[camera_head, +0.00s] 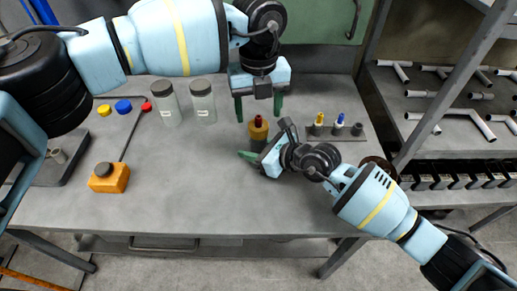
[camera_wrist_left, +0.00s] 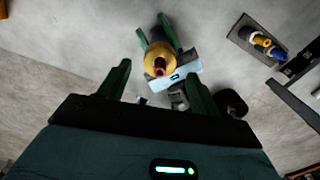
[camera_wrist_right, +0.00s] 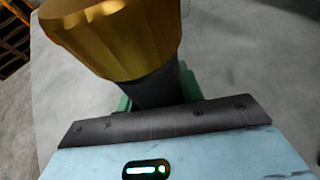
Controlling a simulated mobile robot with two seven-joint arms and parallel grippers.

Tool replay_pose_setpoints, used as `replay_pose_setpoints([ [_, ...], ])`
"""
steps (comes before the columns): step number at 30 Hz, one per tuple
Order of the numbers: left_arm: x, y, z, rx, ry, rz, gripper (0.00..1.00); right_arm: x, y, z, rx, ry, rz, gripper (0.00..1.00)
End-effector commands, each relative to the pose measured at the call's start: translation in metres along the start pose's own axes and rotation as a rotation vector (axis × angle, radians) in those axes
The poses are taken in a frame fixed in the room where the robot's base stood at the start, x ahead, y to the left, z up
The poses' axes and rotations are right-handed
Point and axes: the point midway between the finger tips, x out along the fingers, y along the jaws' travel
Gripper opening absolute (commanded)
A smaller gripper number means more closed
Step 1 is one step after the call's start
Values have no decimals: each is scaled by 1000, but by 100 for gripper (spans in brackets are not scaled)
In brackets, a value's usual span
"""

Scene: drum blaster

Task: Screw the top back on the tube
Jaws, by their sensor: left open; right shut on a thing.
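The tube stands upright on the table; its dark body shows in the right wrist view (camera_wrist_right: 155,88). A gold top (camera_head: 258,129) with a red tip (camera_head: 258,119) sits at its upper end; whether it is screwed tight I cannot tell. My right gripper (camera_head: 252,156) is shut around the dark body, below the gold top. My left gripper (camera_head: 258,108) is open and empty, pointing down above and behind the tube. In the left wrist view the gold top (camera_wrist_left: 157,58) lies beyond and between its green fingers, apart from them.
A small rack (camera_head: 337,131) with yellow, blue and dark pieces is right of the tube. Two clear jars (camera_head: 165,108) (camera_head: 202,107) stand at back left. An orange block (camera_head: 110,178) lies at front left. The table's front middle is clear.

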Motion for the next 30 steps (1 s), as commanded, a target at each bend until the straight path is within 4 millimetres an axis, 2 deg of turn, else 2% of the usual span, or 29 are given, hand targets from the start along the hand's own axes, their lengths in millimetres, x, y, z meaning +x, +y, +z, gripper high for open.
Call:
replay_pose_setpoints([
  [7,-1,0,0,0,1,0,64,0,0,0,-1,1,0,0],
  [8,-1,0,0,0,1,0,60,0,0,0,-1,1,0,0],
  [11,-3,0,0,-18,1,0,60,0,0,0,-1,1,0,0],
  [14,-7,-1,-1,-83,2,-1,60,0,0,0,-1,1,0,0],
  [24,-30,-1,-1,-461,2,-1,60,0,0,0,-1,1,0,0],
  [30,-36,0,0,-561,1,0,60,0,0,0,-1,1,0,0],
])
